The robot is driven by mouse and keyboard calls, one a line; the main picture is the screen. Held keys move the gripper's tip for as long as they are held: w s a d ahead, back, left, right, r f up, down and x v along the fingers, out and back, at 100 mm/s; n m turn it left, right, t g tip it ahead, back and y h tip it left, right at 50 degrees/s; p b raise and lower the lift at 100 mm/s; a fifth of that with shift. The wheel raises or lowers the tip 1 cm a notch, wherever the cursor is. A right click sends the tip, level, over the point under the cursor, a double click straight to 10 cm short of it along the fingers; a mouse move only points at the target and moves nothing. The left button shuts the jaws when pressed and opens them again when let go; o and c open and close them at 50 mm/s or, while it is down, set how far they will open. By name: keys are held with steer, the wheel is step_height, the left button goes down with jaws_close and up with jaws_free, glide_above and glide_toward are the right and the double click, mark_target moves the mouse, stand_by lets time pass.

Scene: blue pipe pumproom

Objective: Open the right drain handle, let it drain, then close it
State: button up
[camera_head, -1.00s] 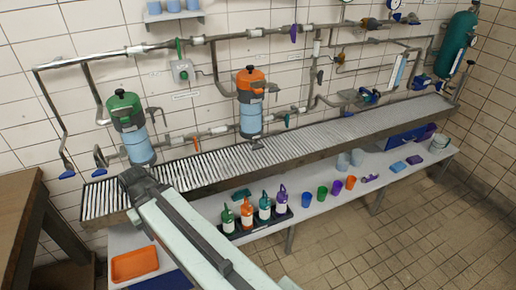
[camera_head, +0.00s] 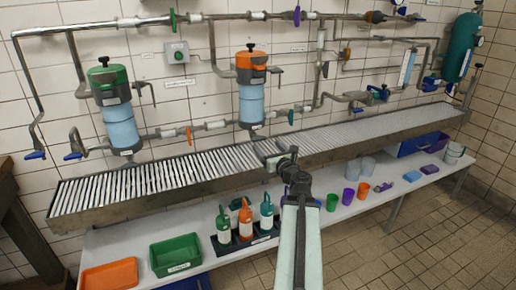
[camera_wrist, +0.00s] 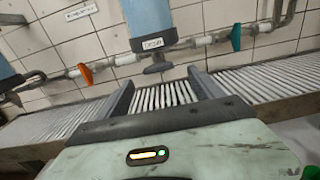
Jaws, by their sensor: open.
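The right filter has an orange lid (camera_head: 251,60) and a blue bowl (camera_head: 251,104). Under it, in the wrist view, a "Drain" label (camera_wrist: 152,43) sits above a dark drain handle (camera_wrist: 157,67). My gripper (camera_wrist: 160,79) is open and empty. Its two dark fingers point toward the handle, which shows just beyond and between the fingertips, apart from them as far as I can tell. In the head view my gripper (camera_head: 268,153) is over the grated trough (camera_head: 160,178), below and slightly right of the filter. No flow is visible.
An orange valve lever (camera_head: 188,135) and a green one (camera_head: 290,117) flank the right filter on the low pipe. The green-lidded left filter (camera_head: 108,78) stands to the left. Bottles (camera_head: 245,218), cups and trays stand on the shelf below.

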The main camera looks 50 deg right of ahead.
mark_target(260, 140)
steer(key=x, duration=0.8)
steer(key=shift+w+a, duration=0.1)
steer(key=shift+a, duration=0.05)
steer(key=c, duration=1.4)
steer(key=n, duration=0.3)
steer(key=o, duration=1.4)
steer(key=v, duration=0.8)
